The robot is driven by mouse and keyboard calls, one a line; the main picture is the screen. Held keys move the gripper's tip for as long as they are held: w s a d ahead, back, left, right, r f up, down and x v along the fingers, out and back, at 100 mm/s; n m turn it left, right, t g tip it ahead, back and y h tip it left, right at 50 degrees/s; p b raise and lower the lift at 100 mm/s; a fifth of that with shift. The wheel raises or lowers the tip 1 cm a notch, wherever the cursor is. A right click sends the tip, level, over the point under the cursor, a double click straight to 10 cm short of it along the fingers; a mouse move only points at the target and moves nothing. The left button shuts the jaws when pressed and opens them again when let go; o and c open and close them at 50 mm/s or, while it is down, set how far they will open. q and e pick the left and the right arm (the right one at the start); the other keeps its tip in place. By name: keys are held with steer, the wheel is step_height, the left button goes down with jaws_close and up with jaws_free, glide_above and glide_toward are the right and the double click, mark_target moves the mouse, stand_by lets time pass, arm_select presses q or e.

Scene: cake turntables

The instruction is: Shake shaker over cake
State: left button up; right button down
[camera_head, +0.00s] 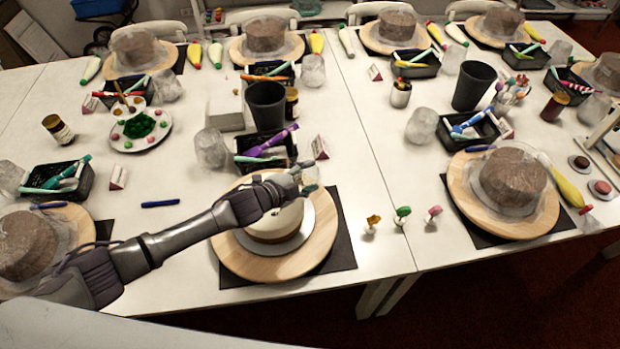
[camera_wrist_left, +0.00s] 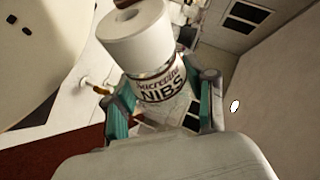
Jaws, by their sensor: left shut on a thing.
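My left gripper (camera_head: 307,181) is above the right part of a cake (camera_head: 262,222) in the head view. The cake has a pale top and a darker lower side. It stands on a round wooden turntable (camera_head: 243,262), and my forearm hides part of it. In the left wrist view, the teal fingers of the gripper (camera_wrist_left: 163,98) are shut on a shaker (camera_wrist_left: 160,85). The shaker has a white top and a label reading "NIBS". A pale round surface with dark specks (camera_wrist_left: 35,50), probably the cake, shows at upper left. In the head view the shaker is hard to make out.
Behind the turntable stand a black tray with tools (camera_head: 262,150), a dark cup (camera_head: 266,105) and a clear tumbler (camera_head: 211,148). A blue pen (camera_head: 160,204) lies to the left. Small coloured pieces (camera_head: 403,213) stand to the right. Other wrapped cakes surround the table.

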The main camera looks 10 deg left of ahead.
arm_select(q)
steer(key=shift+r, duration=0.15)
steer(key=shift+d+r+h, duration=0.25)
steer(key=shift+d+h, duration=0.05)
steer(key=shift+d, duration=0.1)
steer(key=shift+a+f, duration=0.3)
steer(key=shift+a, duration=0.1)
steer(key=shift+a+r+n, duration=0.1)
steer(key=shift+r+n, duration=0.15)
steer(key=shift+n, duration=0.15)
steer(key=shift+r, duration=0.1)
